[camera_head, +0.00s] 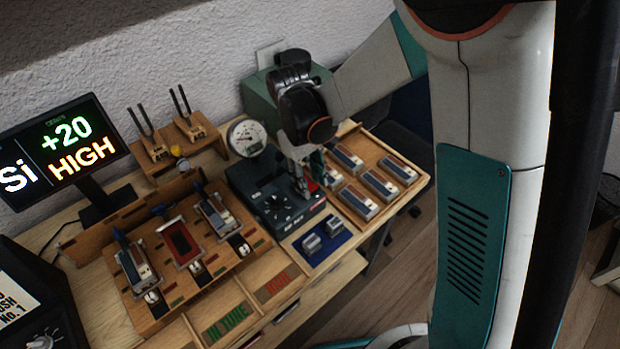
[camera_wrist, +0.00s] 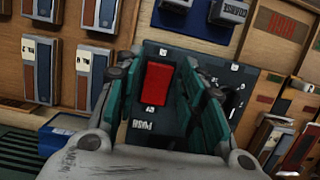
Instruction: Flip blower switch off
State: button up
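The dark blower box (camera_head: 262,193) stands on the bench with a dial and a pale label on it. Its red switch (camera_wrist: 156,83) shows in the wrist view between my fingers, and a bit of red switch (camera_head: 312,186) shows in the head view beside my fingertips. My gripper (camera_head: 301,172) points down over the right part of the box. In the wrist view my gripper (camera_wrist: 160,72) is open, with one teal finger on each side of the switch and nothing held. I cannot tell whether the fingers touch the box, nor which way the switch is tilted.
A round gauge (camera_head: 247,138) stands behind the box. A wooden tray (camera_head: 405,160) of several reed blocks lies to the right. A blue mat (camera_head: 322,240) with grey blocks lies in front. A wooden rack (camera_head: 190,245) and a lit screen (camera_head: 62,150) reading "+20 HIGH" are left.

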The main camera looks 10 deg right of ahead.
jog(key=shift+r, duration=0.1)
jog(key=v, duration=1.2)
dwell(0.4)
